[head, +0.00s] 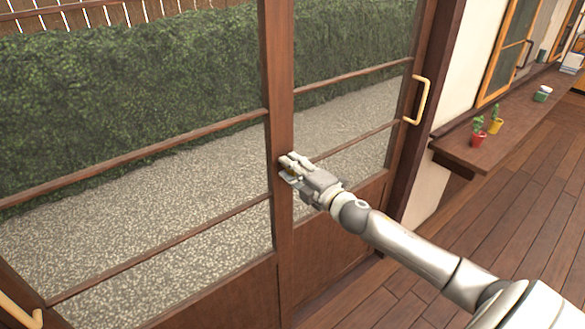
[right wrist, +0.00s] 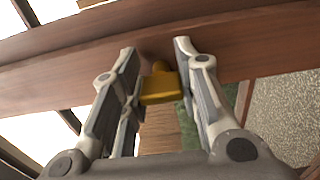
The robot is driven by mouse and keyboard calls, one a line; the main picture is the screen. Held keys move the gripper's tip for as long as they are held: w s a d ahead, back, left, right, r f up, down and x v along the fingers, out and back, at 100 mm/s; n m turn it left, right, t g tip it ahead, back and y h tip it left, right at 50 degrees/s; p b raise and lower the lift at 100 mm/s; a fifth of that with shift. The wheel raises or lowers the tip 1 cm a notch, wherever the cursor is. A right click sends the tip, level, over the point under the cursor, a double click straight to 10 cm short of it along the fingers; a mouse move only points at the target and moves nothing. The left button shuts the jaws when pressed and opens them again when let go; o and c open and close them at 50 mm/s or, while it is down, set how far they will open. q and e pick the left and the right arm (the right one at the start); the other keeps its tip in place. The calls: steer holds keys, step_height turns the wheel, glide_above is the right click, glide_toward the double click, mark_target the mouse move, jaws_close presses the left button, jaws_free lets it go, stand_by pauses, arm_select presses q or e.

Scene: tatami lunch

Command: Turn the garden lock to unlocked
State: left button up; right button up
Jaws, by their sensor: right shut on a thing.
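The garden lock (right wrist: 161,86) is a small yellow-gold knob or tab on the wooden door post, seen between my right gripper's fingers in the right wrist view. My right gripper (head: 287,165) is at the middle post of the glazed doors in the head view, shut on the lock; its fingers hide most of the lock there. In the right wrist view the right gripper (right wrist: 158,85) has a finger on each side of the lock. The wooden door post (head: 281,120) stands upright behind the gripper. My left gripper is not in view.
A gold door handle (head: 418,100) is on the right door, and another handle (head: 18,312) is at the lower left. A wooden shelf (head: 500,140) at right bears small potted plants (head: 478,135). The wooden floor (head: 420,215) by the doors looks clear.

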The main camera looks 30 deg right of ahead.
stand_by(0.4)
steer(key=o, duration=1)
steer(key=shift+s, duration=0.1)
steer(key=shift+s+d, duration=0.15)
steer(key=shift+s, duration=1.8)
steer(key=shift+s+d, duration=0.15)
steer(key=shift+s, duration=1.85)
steer(key=shift+s+d, duration=0.15)
steer(key=shift+s, duration=1.8)
